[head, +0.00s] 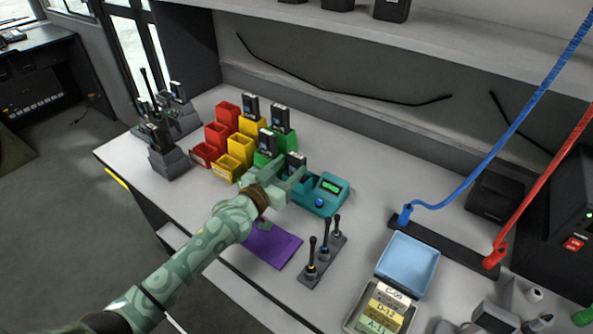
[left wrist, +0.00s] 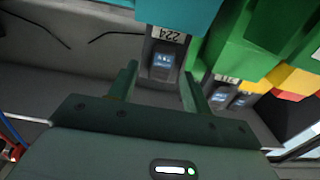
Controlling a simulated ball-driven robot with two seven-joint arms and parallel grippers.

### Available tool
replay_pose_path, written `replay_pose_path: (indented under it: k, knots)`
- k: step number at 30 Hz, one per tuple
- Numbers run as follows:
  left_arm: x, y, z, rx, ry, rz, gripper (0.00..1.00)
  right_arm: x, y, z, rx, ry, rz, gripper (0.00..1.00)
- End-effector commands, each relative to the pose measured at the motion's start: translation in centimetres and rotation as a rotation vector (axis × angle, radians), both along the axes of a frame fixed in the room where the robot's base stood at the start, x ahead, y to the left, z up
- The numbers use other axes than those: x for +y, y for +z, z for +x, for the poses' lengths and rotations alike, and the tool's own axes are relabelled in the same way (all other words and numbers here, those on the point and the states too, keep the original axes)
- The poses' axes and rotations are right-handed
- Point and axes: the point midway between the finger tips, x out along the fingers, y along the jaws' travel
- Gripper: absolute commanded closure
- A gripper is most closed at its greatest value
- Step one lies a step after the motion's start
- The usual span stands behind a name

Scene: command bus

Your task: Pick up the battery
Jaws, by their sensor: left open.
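Several dark batteries with small light labels stand upright around the bins in the head view. In the left wrist view a dark battery (left wrist: 163,68) marked 224 shows between and beyond the two green fingers of my left gripper (left wrist: 158,82). The fingers are open, with nothing held between them. Whether they touch the battery, I cannot tell. My right gripper is not in view.
Red bins (head: 217,135), yellow bins (head: 240,148) and green bins stand left of the device. A purple pad (head: 272,244), a small antenna stand (head: 323,259) and an open blue case (head: 408,262) are nearer. Radios stand in grey holders (head: 170,162) at the far left.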

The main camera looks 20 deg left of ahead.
Motion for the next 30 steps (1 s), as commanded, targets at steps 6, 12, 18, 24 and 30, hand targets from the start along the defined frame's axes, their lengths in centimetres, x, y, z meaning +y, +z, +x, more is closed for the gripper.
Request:
replay_pose_path:
  k: [6, 12, 18, 24, 30]
  knots:
    - [0.0, 0.0, 0.0, 0.0, 0.0, 0.0, 1.0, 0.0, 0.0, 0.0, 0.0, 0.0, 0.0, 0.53]
    - [0.0, 0.1, 0.0, -0.001, 0.0, 0.0, 1.0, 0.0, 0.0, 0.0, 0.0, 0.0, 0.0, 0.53]
    - [0.0, 0.8, 0.0, -0.004, 0.0, -0.001, 1.0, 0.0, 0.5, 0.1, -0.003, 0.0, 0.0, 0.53]
    - [0.0, 4.0, -0.1, -0.008, 0.0, -0.003, 1.0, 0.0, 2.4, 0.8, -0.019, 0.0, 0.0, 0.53]
    - [-0.7, 8.0, -3.3, -0.006, -0.001, -0.004, 1.0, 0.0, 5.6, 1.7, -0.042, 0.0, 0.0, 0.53]
